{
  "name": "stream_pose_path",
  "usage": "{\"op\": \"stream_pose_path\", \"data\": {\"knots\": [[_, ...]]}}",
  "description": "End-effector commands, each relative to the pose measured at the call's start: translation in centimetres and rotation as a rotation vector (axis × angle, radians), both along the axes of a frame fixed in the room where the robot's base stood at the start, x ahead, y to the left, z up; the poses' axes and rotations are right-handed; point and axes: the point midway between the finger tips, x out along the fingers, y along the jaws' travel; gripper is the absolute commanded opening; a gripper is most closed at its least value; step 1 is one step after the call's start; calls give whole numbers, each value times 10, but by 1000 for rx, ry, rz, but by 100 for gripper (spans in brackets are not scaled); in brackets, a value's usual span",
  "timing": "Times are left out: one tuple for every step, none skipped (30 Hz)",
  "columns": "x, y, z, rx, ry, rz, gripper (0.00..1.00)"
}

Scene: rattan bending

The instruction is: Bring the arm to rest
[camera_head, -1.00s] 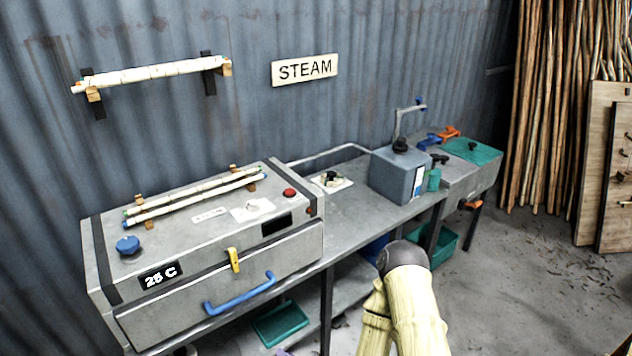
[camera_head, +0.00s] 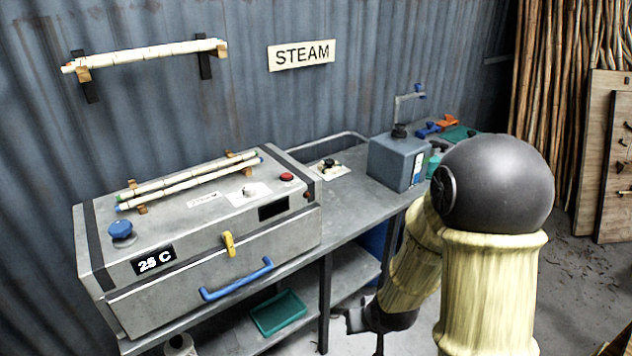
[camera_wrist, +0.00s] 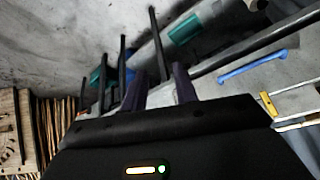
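My gripper shows in the wrist view (camera_wrist: 159,90) as two dark fingers standing apart, with nothing seen held between them. In the head view my arm is raised at the right, its dark rounded joint large in front of the bench's far end. Its lower end hangs beside the bench's front edge, with the dark gripper (camera_head: 365,322) partly in view there. The grey steam box (camera_head: 215,255) stands on the bench (camera_head: 345,213) at the left. Its lid looks shut, and its display reads 25 C.
Bamboo sticks lie on holders atop the box (camera_head: 190,184) and on the wall rack (camera_head: 150,53). A blue-grey tank (camera_head: 398,163) stands farther along the bench. A green tray (camera_head: 278,313) sits on the lower shelf. Tall poles (camera_head: 560,80) lean at the right; floor is open before them.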

Motion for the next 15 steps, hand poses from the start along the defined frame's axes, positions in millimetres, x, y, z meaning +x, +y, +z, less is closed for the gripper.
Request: {"op": "stream_pose_path", "data": {"knots": [[-5,-9,9,-25,13,-20,29],[-9,-14,14,-36,28,-33,29],[-15,-20,22,-50,48,-50,29],[-20,-24,27,-60,64,-62,29],[-26,-29,32,-67,79,-75,29],[-33,-33,39,-75,100,-91,29],[-39,-37,44,-77,116,-105,29],[-45,-39,49,-80,132,-115,29],[-53,-42,55,-82,153,-130,29],[-59,-44,59,-81,165,-137,29],[-64,-45,62,-80,178,-145,29],[-69,-46,66,-77,192,-153,29],[-73,-47,68,-76,202,-158,29],[-75,-47,70,-75,208,-161,29],[-77,-47,71,-74,216,-164,29]]}}
